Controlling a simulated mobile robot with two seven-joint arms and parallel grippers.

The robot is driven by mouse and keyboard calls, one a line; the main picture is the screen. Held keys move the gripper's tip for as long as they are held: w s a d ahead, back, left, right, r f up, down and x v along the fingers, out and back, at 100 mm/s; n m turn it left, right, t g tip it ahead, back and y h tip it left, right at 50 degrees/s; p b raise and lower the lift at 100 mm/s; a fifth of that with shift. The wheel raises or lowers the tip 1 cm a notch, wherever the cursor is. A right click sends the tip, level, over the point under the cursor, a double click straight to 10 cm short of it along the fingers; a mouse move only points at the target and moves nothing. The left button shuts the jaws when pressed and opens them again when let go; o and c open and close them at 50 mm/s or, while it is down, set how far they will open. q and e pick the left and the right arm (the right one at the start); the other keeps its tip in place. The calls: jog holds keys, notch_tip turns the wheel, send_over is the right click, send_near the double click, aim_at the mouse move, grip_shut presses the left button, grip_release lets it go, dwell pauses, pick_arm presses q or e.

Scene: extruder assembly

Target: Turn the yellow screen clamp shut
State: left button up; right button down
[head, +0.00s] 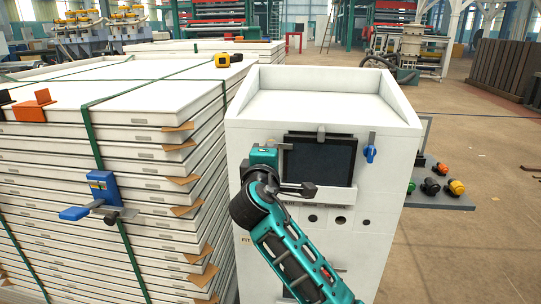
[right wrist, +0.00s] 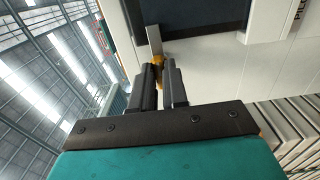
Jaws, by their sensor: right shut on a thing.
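The dark screen (head: 320,160) sits in the front of the white cabinet (head: 250,110). My right arm reaches up to its left side, and my right gripper hides the yellow clamp in the head view. In the right wrist view, the yellow clamp (right wrist: 157,60) shows between the fingertips of my right gripper (right wrist: 161,74), which is shut on it. A grey metal strip (right wrist: 154,40) extends from the clamp towards the screen's dark edge; whether it overlaps the screen is unclear. A blue clamp (head: 370,154) with an upright grey strip is right of the screen. My left gripper is out of view.
A strapped stack of white panels (head: 150,140) stands close on the left, with a blue-handled tool (head: 90,200) on its side. A grey shelf (head: 435,198) with several coloured knobs juts out at the right. A white ledge (head: 325,195) lies below the screen.

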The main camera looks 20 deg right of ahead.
jog(key=shift+f, duration=0.1)
dwell(0.4)
jog(key=c, duration=1.1)
grip_release()
jog(key=shift+c, duration=0.2)
jog(key=v, duration=1.3)
